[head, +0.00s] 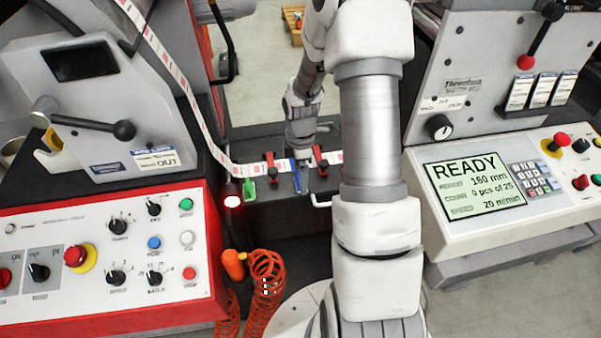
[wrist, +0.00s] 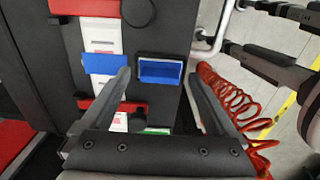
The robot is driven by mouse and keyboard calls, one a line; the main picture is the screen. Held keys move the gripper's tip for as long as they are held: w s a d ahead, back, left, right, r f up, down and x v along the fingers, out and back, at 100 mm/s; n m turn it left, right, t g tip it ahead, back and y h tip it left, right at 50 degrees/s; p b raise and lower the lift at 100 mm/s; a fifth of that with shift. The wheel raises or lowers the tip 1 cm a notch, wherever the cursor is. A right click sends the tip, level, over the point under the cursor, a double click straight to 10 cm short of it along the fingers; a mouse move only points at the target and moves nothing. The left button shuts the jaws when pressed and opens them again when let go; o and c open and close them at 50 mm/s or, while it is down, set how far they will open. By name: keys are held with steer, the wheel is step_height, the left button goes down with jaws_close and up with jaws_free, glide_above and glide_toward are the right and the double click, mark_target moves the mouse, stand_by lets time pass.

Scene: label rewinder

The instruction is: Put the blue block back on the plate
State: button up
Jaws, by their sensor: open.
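In the wrist view, a blue bar (wrist: 105,63) lies across the white label strip (wrist: 104,38). A second blue rectangular piece (wrist: 160,72) with a raised rim sits in a dark surround beside the strip; I cannot tell which is the block. Both are on the dark plate (wrist: 165,25). My gripper (wrist: 158,78) is open and empty, its fingers apart on either side of the second piece; contact is unclear. In the head view, my gripper (head: 301,170) is over the plate, close to blue (head: 297,181), partly hiding the area.
Red clamps (head: 271,167) (head: 320,160) stand along the strip on either side of the blue. A green piece (head: 249,188) is at the plate's left front. An orange coiled hose (head: 266,275) hangs in front. Control panels (head: 110,255) (head: 515,185) flank the gap.

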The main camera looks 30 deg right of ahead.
step_height(320, 180, up, 17)
steer(key=p, duration=0.3)
steer(key=s+a+r+m+t+h, duration=0.1)
steer(key=s+a+r+m+t, duration=0.15)
steer(key=a+r, duration=0.45)
steer(key=s+a+r+m+t, duration=0.1)
steer(key=s+a+r+m, duration=0.1)
steer(key=s+r+m, duration=0.3)
steer(key=s+a+r+m+t+y+p, duration=0.1)
steer(key=s+r+m, duration=0.4)
steer(key=s, duration=0.6)
steer(key=shift+a+r+m+t, duration=0.2)
steer(key=shift+a+m+t, duration=0.35)
steer(key=shift+a+m, duration=0.65)
steer(key=shift+s+d, duration=0.1)
steer(key=shift+d, duration=0.05)
